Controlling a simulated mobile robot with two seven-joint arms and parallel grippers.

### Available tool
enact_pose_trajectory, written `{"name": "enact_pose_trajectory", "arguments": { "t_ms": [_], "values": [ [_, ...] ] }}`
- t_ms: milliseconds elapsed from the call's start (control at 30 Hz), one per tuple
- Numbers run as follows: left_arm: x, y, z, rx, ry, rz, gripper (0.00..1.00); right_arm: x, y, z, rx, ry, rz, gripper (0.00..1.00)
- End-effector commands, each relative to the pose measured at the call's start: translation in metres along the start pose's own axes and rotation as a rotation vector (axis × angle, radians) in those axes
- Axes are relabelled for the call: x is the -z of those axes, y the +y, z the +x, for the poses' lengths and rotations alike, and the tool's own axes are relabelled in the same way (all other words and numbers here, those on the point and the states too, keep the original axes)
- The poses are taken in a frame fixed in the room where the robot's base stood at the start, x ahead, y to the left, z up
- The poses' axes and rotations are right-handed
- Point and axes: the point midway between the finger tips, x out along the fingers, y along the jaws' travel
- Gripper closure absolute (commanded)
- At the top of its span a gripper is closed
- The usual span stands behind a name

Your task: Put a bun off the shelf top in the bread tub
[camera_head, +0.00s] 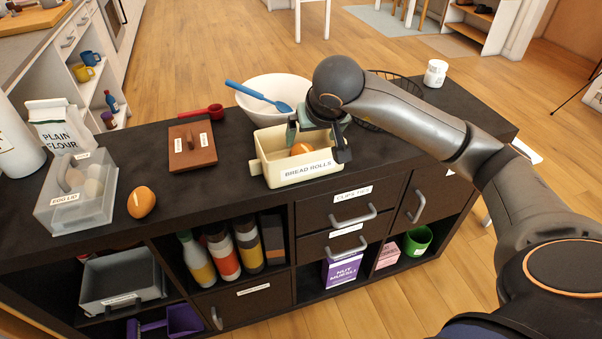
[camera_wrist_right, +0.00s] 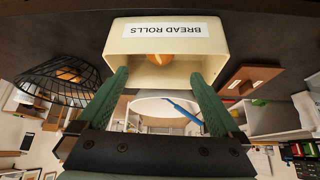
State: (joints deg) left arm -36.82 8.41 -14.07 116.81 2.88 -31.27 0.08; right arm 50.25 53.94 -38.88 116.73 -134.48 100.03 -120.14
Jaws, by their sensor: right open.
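The cream bread tub (camera_head: 272,173), labelled BREAD ROLLS, stands on the dark shelf top, and it also shows in the right wrist view (camera_wrist_right: 120,42). One brown bun (camera_head: 301,149) lies inside the tub, partly hidden by its wall; it also shows in the right wrist view (camera_wrist_right: 160,59). Another bun (camera_head: 141,202) lies on the shelf top beside the egg container at the left. My right gripper (camera_head: 318,150) is open over the tub with its fingers apart, and no bun is between its fingertips. It also shows in the right wrist view (camera_wrist_right: 160,80). My left gripper is not in view.
A clear egg container (camera_head: 85,205), a flour bag (camera_head: 62,130) and a brown lidded box (camera_head: 192,148) stand left of the tub. A white bowl (camera_head: 272,95) with a blue spoon is behind it. A wire basket (camera_wrist_right: 60,80) and a white jar (camera_head: 435,73) are at the right.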

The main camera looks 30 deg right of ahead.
Motion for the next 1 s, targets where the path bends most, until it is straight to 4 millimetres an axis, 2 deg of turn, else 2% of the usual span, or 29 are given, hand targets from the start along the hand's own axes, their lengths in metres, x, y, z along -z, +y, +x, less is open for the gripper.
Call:
{"name": "enact_pose_trajectory", "arguments": {
  "t_ms": [67,167,267,300,367,400,500,567,633,700,767,800,867,900,967,1000],
  "values": [
    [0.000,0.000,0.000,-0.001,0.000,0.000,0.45,-0.003,-0.003,0.001,0.013,-0.010,0.004,0.00],
    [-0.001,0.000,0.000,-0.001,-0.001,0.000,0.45,-0.024,-0.027,0.009,0.105,-0.074,0.042,0.00],
    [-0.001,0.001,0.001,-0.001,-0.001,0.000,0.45,-0.071,-0.078,0.016,0.301,-0.242,0.161,0.00],
    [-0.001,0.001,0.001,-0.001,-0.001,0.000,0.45,-0.095,-0.105,0.014,0.403,-0.347,0.243,0.00],
    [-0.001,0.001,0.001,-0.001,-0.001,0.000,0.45,-0.133,-0.147,0.000,0.556,-0.544,0.406,0.00],
    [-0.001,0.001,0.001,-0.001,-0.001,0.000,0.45,-0.154,-0.171,-0.014,0.646,-0.692,0.535,0.00],
    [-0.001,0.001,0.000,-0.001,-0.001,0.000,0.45,-0.182,-0.218,-0.059,0.806,-1.091,0.901,0.00],
    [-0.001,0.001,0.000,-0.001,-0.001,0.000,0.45,-0.184,-0.234,-0.083,0.854,-1.346,1.147,0.00],
    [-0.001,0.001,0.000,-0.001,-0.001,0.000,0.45,-0.174,-0.243,-0.103,0.860,-1.655,1.454,0.00],
    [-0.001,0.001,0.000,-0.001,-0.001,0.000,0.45,-0.156,-0.242,-0.107,0.809,-1.969,1.779,0.00],
    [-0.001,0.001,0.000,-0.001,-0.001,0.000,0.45,-0.142,-0.233,-0.097,0.712,-2.234,2.069,0.00],
    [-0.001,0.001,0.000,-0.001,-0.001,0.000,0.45,-0.135,-0.224,-0.083,-0.535,2.088,-1.967,0.00],
    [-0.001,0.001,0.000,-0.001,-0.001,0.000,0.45,-0.132,-0.207,-0.053,-0.290,1.828,-1.766,0.00],
    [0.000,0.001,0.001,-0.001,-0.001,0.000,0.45,-0.136,-0.194,-0.029,-0.148,1.647,-1.625,0.00],
    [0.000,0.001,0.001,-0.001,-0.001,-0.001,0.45,-0.154,-0.173,0.010,0.034,1.374,-1.405,0.00],
    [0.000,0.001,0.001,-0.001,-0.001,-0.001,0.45,-0.174,-0.160,0.035,0.135,1.195,-1.256,0.00]
  ]
}}
